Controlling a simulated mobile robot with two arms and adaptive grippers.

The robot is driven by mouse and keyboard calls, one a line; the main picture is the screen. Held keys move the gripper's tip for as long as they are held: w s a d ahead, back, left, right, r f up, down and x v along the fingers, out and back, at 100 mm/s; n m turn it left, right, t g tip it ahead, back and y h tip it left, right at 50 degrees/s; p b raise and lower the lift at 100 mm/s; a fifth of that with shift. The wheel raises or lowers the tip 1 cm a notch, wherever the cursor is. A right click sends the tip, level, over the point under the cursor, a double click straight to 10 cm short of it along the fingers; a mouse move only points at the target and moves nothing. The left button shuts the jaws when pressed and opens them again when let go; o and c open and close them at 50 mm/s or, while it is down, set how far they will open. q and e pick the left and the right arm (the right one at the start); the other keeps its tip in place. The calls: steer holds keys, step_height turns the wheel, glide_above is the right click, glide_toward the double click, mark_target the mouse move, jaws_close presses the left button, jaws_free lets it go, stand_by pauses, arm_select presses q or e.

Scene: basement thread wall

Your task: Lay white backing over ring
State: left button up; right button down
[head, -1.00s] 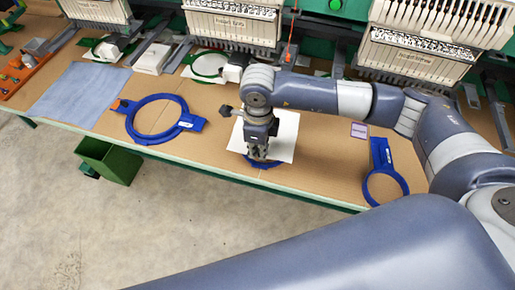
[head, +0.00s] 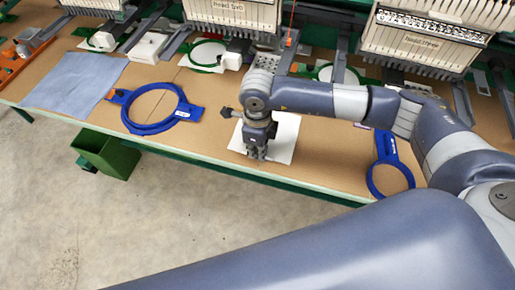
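A white backing sheet (head: 285,138) lies near the front edge of the table, below my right gripper (head: 257,156). The gripper points down at the sheet's front half, with its fingertips at or just above it. The fingers are small and close together, so I cannot tell if they grip the sheet. No ring shows under the sheet now. A blue ring with side brackets (head: 151,108) lies bare to the left. Another blue ring with a long bracket (head: 390,178) lies bare to the right, partly behind my arm. My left gripper is out of view.
A blue-grey cloth (head: 75,82) lies at the table's left, beside an orange tray (head: 12,72). A green bin (head: 106,153) stands on the floor in front. Embroidery machines (head: 425,40) line the back.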

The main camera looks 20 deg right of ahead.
stand_by(0.4)
stand_by(0.3)
steer(key=c, duration=1.7)
jaws_free()
